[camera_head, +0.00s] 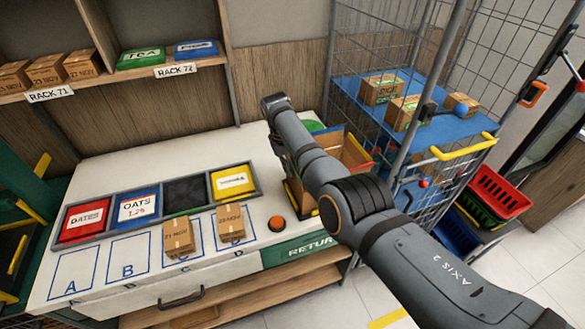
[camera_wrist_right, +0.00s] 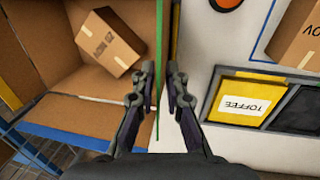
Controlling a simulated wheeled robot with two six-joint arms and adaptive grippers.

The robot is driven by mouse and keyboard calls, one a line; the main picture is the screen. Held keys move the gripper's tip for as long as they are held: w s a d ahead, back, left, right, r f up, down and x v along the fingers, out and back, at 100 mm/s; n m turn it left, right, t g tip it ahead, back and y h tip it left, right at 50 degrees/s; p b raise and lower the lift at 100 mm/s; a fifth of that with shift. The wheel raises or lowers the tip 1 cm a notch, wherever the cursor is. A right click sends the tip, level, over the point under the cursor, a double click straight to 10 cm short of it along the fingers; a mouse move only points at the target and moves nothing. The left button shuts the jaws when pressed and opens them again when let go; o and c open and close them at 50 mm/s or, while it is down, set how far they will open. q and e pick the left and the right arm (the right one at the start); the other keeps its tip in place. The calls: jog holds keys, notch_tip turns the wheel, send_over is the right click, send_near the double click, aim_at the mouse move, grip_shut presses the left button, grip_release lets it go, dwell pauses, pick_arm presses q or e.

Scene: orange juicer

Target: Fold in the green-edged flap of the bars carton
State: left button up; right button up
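The bars carton (camera_head: 352,155) stands open at the right end of the counter, partly hidden behind my right arm in the head view. The wrist view shows its cardboard inside (camera_wrist_right: 75,100) with a small brown box (camera_wrist_right: 108,42) lying tilted in it. The green-edged flap (camera_wrist_right: 160,50) shows nearly edge-on along the carton's right side in that view, still standing up. My right gripper (camera_wrist_right: 161,78) has its fingers a narrow gap apart, around the flap's edge. Contact with the flap cannot be made out. My left gripper is not in view.
A divided tray (camera_head: 140,212) with red, blue and yellow packs lies left of the carton. Two small boxes (camera_head: 178,238) (camera_head: 230,224) and an orange button (camera_head: 277,223) are in front. A wire cage trolley (camera_head: 400,100) stands right behind the carton. The counter's left front is clear.

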grip_shut()
jog(key=shift+d, duration=0.1)
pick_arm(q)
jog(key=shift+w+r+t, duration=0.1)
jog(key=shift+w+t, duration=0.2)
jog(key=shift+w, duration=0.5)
